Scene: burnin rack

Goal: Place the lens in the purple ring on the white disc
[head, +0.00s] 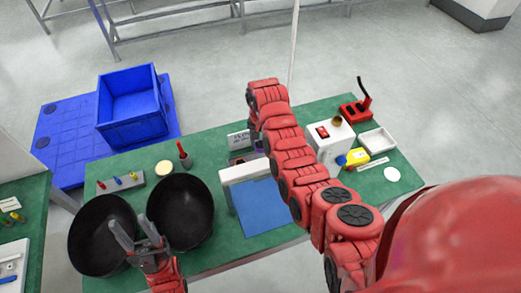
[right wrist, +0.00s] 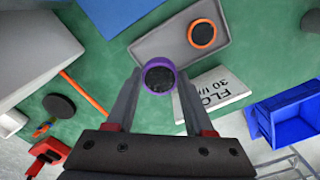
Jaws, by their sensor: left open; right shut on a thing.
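The lens in the purple ring (right wrist: 159,78) has a dark centre and sits between the fingertips of my right gripper (right wrist: 157,84), which is shut on it. It is above or near a grey tray (right wrist: 150,47); the gap below is hard to judge. A second lens in an orange ring (right wrist: 202,33) lies in that tray. In the head view my right arm mostly hides this spot, with a bit of purple (head: 259,146) showing. The white disc (head: 392,174) lies flat and bare at the table's right end. My left gripper (head: 137,236) is open and empty over the black bowls.
Two black bowls (head: 180,205) stand at the front left. A white frame (head: 245,170) stands by a blue mat (head: 262,208). A white box with a red switch (head: 322,132), a yellow object (head: 357,157) and a white tray (head: 378,141) lie near the disc. A white sign (right wrist: 215,90) is beside the grey tray.

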